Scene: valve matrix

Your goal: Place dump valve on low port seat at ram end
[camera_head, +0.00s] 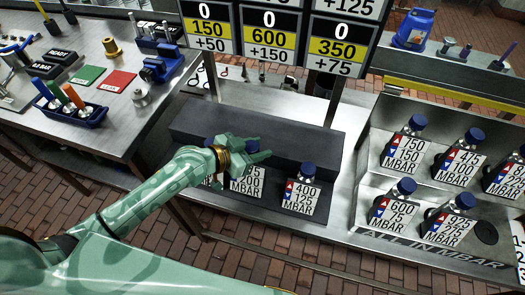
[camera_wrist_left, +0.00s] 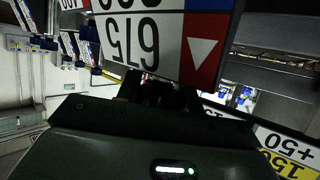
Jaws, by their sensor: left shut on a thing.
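My left gripper (camera_head: 262,150) reaches over the dark stepped rack from the left and is shut on a blue-capped valve. In the left wrist view that valve's number card (camera_wrist_left: 150,40) fills the top, upside down, reading about 675. In the head view its card (camera_head: 246,181) shows below the gripper, partly covered. Another valve (camera_head: 301,194), marked 400 / 125 MBAR, stands to its right. One more at the left is mostly hidden by my wrist. A bare dark round seat (camera_head: 485,233) shows in the lower row of the steel manifold (camera_head: 430,248). My right gripper is out of view.
Several blue-capped valves with number cards, such as one marked 600 / 75 (camera_head: 392,207), stand in two rows on the manifold. Number boards (camera_head: 270,35) hang above the rack. A left bench (camera_head: 110,130) holds a blue vise (camera_head: 163,66) and a tool tray (camera_head: 75,112).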

